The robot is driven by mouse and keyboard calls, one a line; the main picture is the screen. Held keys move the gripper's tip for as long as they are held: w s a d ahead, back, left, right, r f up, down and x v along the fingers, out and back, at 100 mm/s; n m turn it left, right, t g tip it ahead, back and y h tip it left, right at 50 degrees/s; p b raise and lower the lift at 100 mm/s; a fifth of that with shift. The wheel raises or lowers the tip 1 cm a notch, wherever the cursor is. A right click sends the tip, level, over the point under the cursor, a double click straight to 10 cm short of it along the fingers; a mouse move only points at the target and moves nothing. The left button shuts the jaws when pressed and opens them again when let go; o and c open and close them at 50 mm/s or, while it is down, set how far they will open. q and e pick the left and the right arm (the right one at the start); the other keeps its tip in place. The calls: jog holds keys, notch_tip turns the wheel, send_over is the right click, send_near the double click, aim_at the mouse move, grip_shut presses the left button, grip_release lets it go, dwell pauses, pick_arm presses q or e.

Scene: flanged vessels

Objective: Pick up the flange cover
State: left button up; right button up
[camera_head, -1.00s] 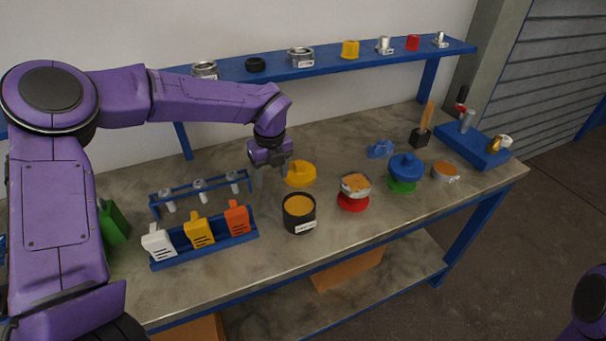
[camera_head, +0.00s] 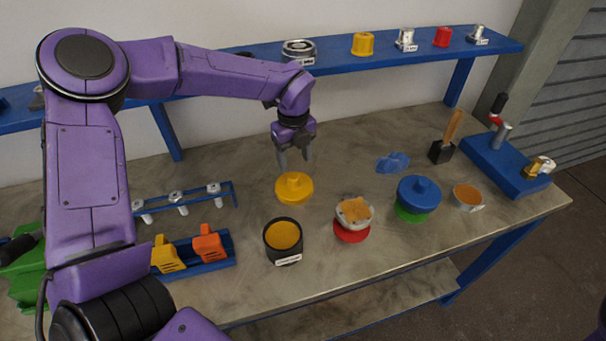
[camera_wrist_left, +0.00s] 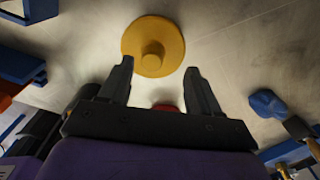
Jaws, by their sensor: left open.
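The yellow flange cover (camera_head: 294,189) is a round disc with a raised knob, lying on the workbench. In the left wrist view the flange cover (camera_wrist_left: 152,46) is in front of and between the fingertips, a little beyond them. My left gripper (camera_head: 295,165) is open and empty, above and just behind the cover, fingers pointing down; in the left wrist view its two dark fingers (camera_wrist_left: 161,72) are spread apart. Another blue flanged cover (camera_head: 419,190) sits on a green base at the right. My right gripper is not in view.
A black vessel with orange contents (camera_head: 283,238) stands in front of the cover. A vessel on a red base (camera_head: 353,214) stands to the right. A blue rack with scoops (camera_head: 215,258) is at the left. A blue shelf (camera_head: 340,66) runs behind the arm.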

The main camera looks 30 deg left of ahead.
aim_at(293, 175)
pick_arm(q)
jog(key=s+f+p, duration=0.2)
jog(key=f, duration=0.1)
jog(key=shift+f, duration=0.15)
jog(key=shift+w+f, duration=0.15)
jog(key=shift+f, duration=0.45)
jog(key=shift+w+f, duration=0.15)
jog(key=shift+f, duration=0.45)
jog(key=shift+w+f, duration=0.25)
jog(key=shift+s+r, duration=0.15)
jog(key=shift+s, duration=0.15)
jog(key=c, duration=0.9)
jog(key=shift+c, duration=1.2)
jog(key=shift+w, duration=0.1)
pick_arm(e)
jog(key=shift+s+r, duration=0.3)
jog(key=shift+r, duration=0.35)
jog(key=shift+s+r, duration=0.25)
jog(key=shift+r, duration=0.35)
